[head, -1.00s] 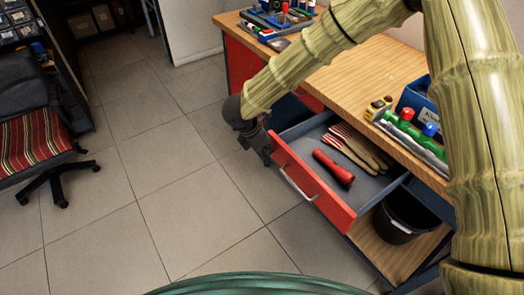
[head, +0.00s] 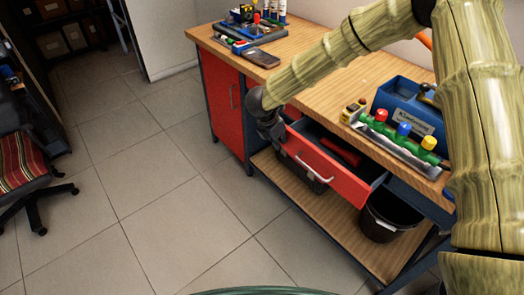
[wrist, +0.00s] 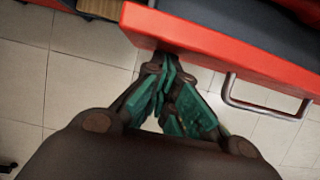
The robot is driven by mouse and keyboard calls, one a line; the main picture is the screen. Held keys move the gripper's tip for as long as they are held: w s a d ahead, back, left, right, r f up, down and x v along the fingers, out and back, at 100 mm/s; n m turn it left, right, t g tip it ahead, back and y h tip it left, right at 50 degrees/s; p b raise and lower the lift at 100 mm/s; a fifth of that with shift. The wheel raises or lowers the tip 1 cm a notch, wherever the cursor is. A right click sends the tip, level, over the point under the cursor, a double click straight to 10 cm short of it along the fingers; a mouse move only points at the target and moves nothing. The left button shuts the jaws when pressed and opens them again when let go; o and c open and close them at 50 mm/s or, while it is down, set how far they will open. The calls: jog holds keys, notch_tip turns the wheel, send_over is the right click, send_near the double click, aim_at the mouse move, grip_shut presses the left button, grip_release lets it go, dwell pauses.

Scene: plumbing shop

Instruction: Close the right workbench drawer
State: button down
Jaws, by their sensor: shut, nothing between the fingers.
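The right workbench drawer (head: 322,168) has a red front with a silver handle (head: 314,178) and stands partly open below the bench top. A red tool (head: 342,152) lies inside it; the rest of its inside is mostly hidden by the bench top. My gripper (head: 274,134) is shut and empty at the left end of the drawer front. In the wrist view, the gripper's fingertips (wrist: 168,62) are close against the red drawer front (wrist: 215,45), left of the handle (wrist: 262,108). I cannot tell for sure whether they touch it.
The wooden workbench top (head: 320,90) holds a blue toolbox (head: 405,105) and a valve manifold (head: 402,140). A black bucket (head: 388,215) stands on the lower shelf (head: 310,207). A red cabinet door (head: 225,107) is at left. The tiled floor (head: 150,200) in front is clear.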

aim_at(301, 127)
jog(key=w+d, duration=0.2)
jog(key=d, duration=0.1)
jog(key=w+d, duration=0.2)
jog(key=d, duration=0.1)
jog(key=w+d, duration=0.2)
jog(key=shift+w+d, duration=0.4)
jog(key=shift+a, duration=0.1)
